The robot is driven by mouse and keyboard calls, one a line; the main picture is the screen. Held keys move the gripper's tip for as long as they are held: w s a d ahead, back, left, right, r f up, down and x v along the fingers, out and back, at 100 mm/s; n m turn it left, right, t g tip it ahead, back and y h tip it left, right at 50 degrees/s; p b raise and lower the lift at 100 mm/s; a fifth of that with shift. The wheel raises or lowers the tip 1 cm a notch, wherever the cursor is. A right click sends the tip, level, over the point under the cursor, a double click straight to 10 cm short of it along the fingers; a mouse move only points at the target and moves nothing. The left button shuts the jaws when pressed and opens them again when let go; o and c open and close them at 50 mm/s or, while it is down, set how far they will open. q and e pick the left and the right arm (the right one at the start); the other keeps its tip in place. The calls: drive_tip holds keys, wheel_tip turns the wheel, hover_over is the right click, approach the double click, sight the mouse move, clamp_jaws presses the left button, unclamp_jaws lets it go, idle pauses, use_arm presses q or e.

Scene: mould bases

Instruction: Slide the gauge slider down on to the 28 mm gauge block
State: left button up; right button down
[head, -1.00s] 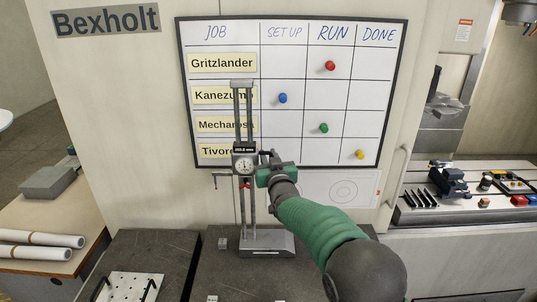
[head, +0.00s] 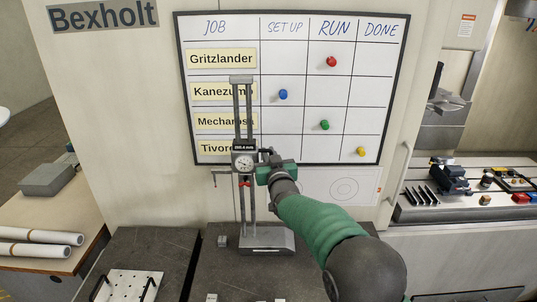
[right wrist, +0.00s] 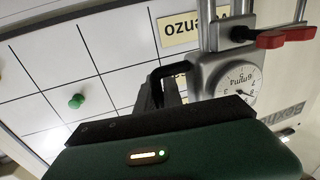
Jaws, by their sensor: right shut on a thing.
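The gauge slider (head: 243,160), with its round dial, sits on the twin columns of the height gauge, well above its grey base (head: 266,239). It also shows in the right wrist view, where the dial (right wrist: 236,80) and a red lever (right wrist: 285,38) are close by. My right gripper (head: 267,157) is at the slider's right side, shut on its dark handle (right wrist: 172,72). A thin probe arm (head: 218,171) sticks out left from the slider. A small grey gauge block (head: 222,241) stands on the dark plate, below the probe and apart from it. My left gripper is out of view.
The dark surface plate (head: 220,271) carries the gauge. A whiteboard (head: 292,90) with coloured magnets is on the wall behind. At left are a perforated plate with handles (head: 125,284) and paper rolls (head: 40,242). A machine bed (head: 470,205) stands right.

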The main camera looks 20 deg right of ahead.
drive_tip(key=shift+r, duration=0.1)
idle(0.7)
wheel_tip(320, 180, down, 25)
drive_tip(key=b, duration=2.2)
drive_tip(key=shift+r, duration=0.15)
drive_tip(key=c, duration=1.9)
unclamp_jaws()
drive_tip(key=shift+o, duration=0.7)
drive_tip(key=shift+s+r, duration=0.1)
drive_tip(key=shift+r, duration=0.05)
drive_tip(key=s+a+b, duration=0.1)
drive_tip(key=s+b, duration=0.1)
drive_tip(key=s, duration=1.4)
drive_tip(key=shift+s+a, duration=0.25)
drive_tip(key=shift+s, duration=0.15)
